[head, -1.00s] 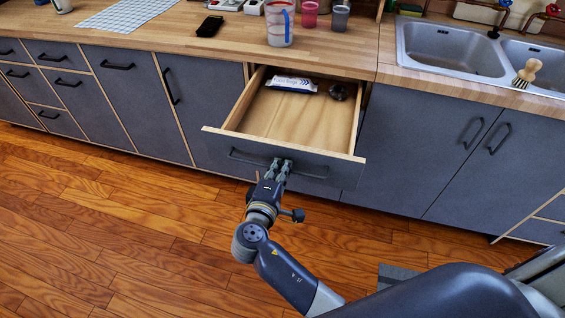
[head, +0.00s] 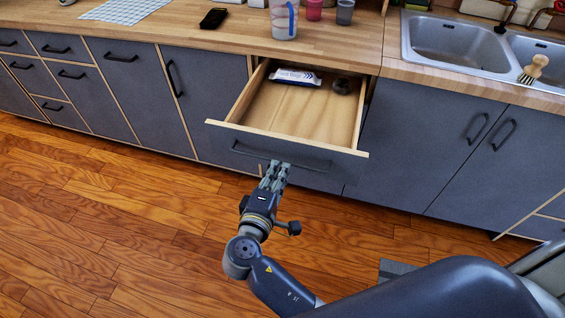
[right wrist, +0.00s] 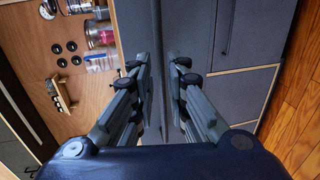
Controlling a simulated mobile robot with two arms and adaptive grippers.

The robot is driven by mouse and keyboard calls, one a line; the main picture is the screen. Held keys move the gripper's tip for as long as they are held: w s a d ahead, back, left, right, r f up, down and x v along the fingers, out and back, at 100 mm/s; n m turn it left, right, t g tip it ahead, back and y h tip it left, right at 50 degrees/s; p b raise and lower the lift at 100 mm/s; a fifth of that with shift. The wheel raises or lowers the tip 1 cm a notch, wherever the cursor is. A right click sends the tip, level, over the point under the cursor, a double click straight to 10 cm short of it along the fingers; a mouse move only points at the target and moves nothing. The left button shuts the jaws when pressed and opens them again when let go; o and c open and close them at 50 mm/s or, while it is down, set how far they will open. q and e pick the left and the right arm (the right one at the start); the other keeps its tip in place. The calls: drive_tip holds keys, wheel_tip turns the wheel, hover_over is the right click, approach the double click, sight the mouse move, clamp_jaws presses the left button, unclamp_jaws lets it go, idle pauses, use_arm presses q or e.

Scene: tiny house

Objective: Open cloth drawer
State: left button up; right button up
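The cloth drawer stands pulled out below the wooden counter, with a grey front (head: 300,172) and light wooden walls (head: 242,97). A white and blue pack (head: 295,77) and a small dark round item (head: 342,86) lie at its back. A dark bar handle (head: 248,151) runs along its front. My right gripper (head: 277,165) is just in front of the handle, near its middle. In the right wrist view, the fingers (right wrist: 161,75) are apart with a gap between them. I cannot tell whether they still touch the handle. My left gripper is out of view.
Closed grey cabinets (head: 440,150) stand right of the drawer under a metal sink (head: 452,45). More closed drawers and doors (head: 125,90) are at the left. A clear cup (head: 284,20) and a black item (head: 213,18) sit on the counter. The wooden floor (head: 110,225) at the left is clear.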

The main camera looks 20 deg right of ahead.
drive_tip(key=v, duration=0.6)
drive_tip(key=shift+s+a, duration=0.25)
drive_tip(key=shift+s, duration=0.05)
drive_tip(key=s+d+f+n+g+y, duration=0.1)
drive_tip(key=s+f+g+y, duration=0.25)
drive_tip(key=f, duration=1.25)
drive_tip(key=s+f+n+g+y, duration=0.15)
drive_tip(key=s+f, duration=0.25)
drive_tip(key=f, duration=1.1)
drive_tip(key=s+d+f+m+g+y, duration=0.1)
drive_tip(key=s+d+f+m+g, duration=0.1)
drive_tip(key=s+f, duration=0.4)
drive_tip(key=s+d+f+m+g+y, duration=0.1)
drive_tip(key=s+d+f+m, duration=0.4)
drive_tip(key=s, duration=0.7)
drive_tip(key=s+d+f+m+g+y+p, duration=0.1)
drive_tip(key=s+d+f+m+g, duration=0.3)
drive_tip(key=s+d+f, duration=0.2)
drive_tip(key=s+f, duration=0.2)
drive_tip(key=s, duration=0.2)
drive_tip(key=shift+f+y, duration=0.35)
drive_tip(key=shift+y, duration=0.05)
